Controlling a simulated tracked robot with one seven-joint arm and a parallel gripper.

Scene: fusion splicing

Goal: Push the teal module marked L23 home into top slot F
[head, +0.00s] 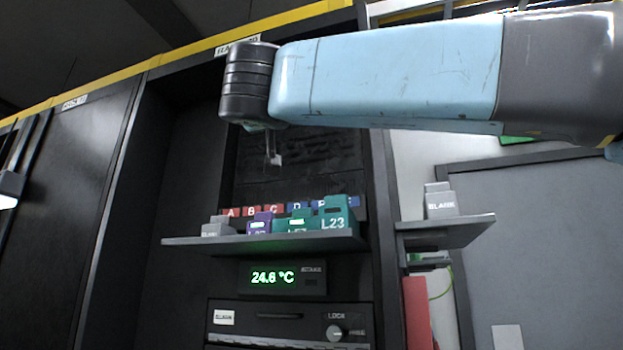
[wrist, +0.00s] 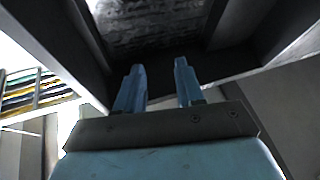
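The teal module marked L23 (head: 334,222) stands upright at the right end of a dark shelf, its label facing out. Lettered tags run along the back of the shelf; A to D read clearly. The rightmost blue tag (head: 353,201) is partly covered by L23 and its letter is unreadable. I cannot tell how deep L23 sits, and slot F itself is hidden. My gripper (head: 273,157) hangs above the shelf, left of L23 and apart from it. In the wrist view my gripper (wrist: 159,72) has two blue fingers spread with nothing between them.
Another teal module (head: 296,222) and a purple module (head: 260,224) stand left of L23. A grey blank (head: 217,228) is at the shelf's (head: 190,241) left end. A second blank (head: 440,204) sits on a side shelf (head: 450,230). A temperature display (head: 275,278) is below.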

